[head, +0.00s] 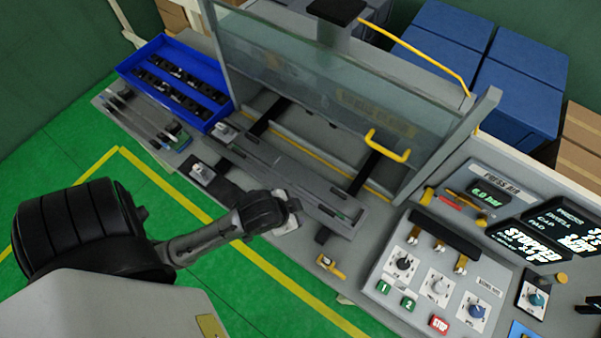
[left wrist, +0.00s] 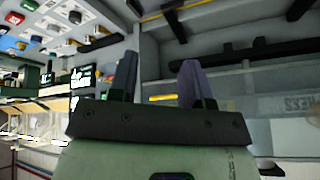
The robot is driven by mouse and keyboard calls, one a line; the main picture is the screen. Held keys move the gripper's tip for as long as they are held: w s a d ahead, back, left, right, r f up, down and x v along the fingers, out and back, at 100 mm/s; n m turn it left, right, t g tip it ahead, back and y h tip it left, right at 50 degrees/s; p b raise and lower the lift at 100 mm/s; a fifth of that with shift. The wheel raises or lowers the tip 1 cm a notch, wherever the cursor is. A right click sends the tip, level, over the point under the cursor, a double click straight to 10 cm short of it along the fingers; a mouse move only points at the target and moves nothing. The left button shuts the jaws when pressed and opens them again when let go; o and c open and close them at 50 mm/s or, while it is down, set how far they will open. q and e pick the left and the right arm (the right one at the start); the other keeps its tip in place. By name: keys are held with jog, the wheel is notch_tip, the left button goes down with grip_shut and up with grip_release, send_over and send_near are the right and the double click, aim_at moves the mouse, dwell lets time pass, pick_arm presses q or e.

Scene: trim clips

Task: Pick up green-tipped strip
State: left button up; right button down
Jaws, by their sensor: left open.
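Several long dark strips (head: 138,118) lie side by side on the bench at the far left in the head view. My right gripper is in neither view.
A blue bin (head: 128,68) with rows of black clips stands behind the strips. A clear guard panel (head: 330,80) rises behind the fixture, with a yellow handle (head: 388,148). A control panel (head: 425,275) with knobs and buttons is on the right.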

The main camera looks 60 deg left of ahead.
pick_arm(q)
jog(key=w+a+m+t+y+b, duration=0.15)
jog(key=w+a+m+b, duration=0.25)
jog(key=w, duration=0.5)
jog(key=w+a+m+t+y+b, duration=0.1)
jog(key=w+a+m+t+b, duration=0.15)
jog(key=w+b, duration=0.4)
jog(key=m+g+h, duration=0.5)
jog(key=g, duration=0.4)
send_over(285, 179)
jog(key=a, duration=0.1)
jog(key=shift+y, duration=0.25)
notch_tip(285, 179, down, 22)
jog(key=shift+f, duration=0.15)
jog(key=shift+s+d+f, duration=0.1)
jog(key=shift+f, duration=0.35)
jog(key=shift+d+f+p, duration=0.15)
jog(key=shift+f, duration=0.95)
jog(key=shift+d+f+p, duration=0.15)
jog(key=shift+f, duration=0.9)
